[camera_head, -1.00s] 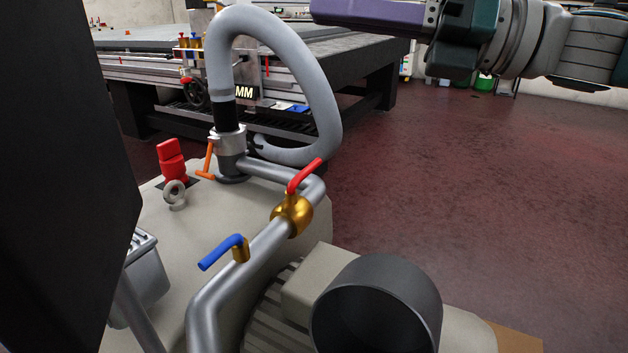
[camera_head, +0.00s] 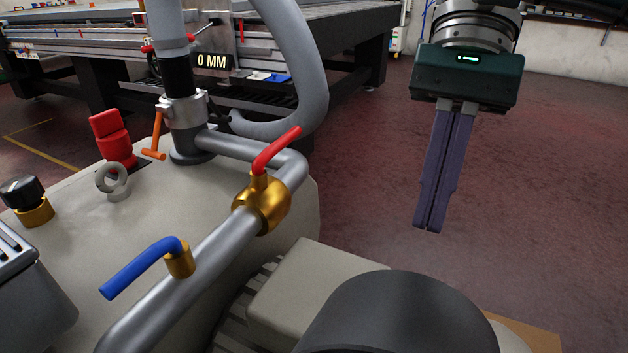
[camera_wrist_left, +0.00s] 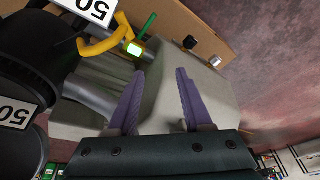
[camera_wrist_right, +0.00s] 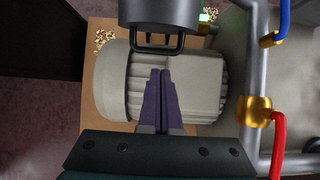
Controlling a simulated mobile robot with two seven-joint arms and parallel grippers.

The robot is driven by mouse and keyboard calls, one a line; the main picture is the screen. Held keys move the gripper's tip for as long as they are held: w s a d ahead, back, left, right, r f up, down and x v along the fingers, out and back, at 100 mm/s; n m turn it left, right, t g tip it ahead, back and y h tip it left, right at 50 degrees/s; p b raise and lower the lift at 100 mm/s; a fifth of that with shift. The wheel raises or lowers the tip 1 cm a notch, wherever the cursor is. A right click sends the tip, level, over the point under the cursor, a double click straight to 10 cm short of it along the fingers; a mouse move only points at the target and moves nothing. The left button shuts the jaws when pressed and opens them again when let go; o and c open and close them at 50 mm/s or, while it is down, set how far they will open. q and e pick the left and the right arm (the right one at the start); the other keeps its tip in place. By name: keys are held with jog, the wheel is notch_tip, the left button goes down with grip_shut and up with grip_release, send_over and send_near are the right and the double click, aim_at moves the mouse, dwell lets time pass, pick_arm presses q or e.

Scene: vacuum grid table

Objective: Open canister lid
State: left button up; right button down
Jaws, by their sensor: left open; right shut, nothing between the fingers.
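A dark grey cylinder (camera_head: 400,315), possibly the canister, stands at the bottom of the head view, cut off by the frame edge. In the right wrist view a dark rounded body (camera_wrist_right: 160,12) with a black bar handle shows at the top; I cannot tell if it is a lid. My right gripper (camera_head: 428,230) points down, shut and empty, above the floor side of the machine. Its fingers (camera_wrist_right: 161,72) appear in front of the ribbed motor in the right wrist view. My left gripper (camera_wrist_left: 160,75) is open and empty above a beige surface; the head view does not show it.
A silver pipe (camera_head: 215,255) carries a red-handled valve (camera_head: 262,203) and a blue-handled valve (camera_head: 178,258). A grey hose (camera_head: 300,65) arches behind. The ribbed motor (camera_wrist_right: 205,85) lies below the right gripper. Black bodies labelled 50 (camera_wrist_left: 22,110) stand left of my left fingers.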

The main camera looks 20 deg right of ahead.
jog(key=shift+s+a+f+p, duration=0.1)
jog(key=shift+s+a+f, duration=0.15)
jog(key=shift+s+a, duration=0.4)
jog(key=shift+s+a+f+p, duration=0.15)
jog(key=shift+s+a+f, duration=0.15)
jog(key=shift+s+a, duration=0.4)
jog(key=shift+s+a+f+p, duration=0.1)
jog(key=shift+s+a+f, duration=0.15)
jog(key=shift+s+a, duration=0.4)
jog(key=shift+w+a, duration=0.15)
jog(key=shift+w, duration=0.05)
